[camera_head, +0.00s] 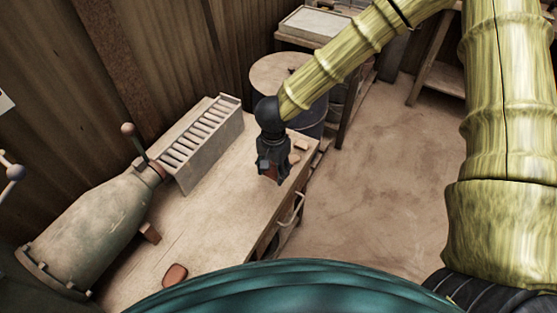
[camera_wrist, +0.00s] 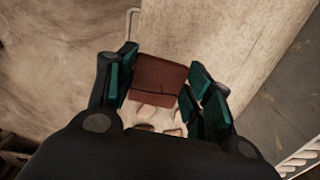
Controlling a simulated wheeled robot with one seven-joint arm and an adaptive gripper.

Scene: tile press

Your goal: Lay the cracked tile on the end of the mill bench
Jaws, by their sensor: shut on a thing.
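My gripper (camera_head: 270,176) is shut on a cracked red-brown tile (camera_wrist: 158,80), with a finger on each side of it in the wrist view. A dark crack line shows near the tile's lower right edge. In the head view only a small reddish part of the tile shows between the fingers. The gripper points down over the right edge of the mill bench (camera_head: 225,205), towards its far end. I cannot tell whether the tile touches the bench top.
Pale pieces (camera_head: 300,145) lie at the bench's far end, just beyond my gripper. A slotted rack (camera_head: 205,140) and a green-grey mill (camera_head: 90,235) stand along the left. Another reddish piece (camera_head: 174,274) lies near. A round drum (camera_head: 283,72) stands beyond the bench.

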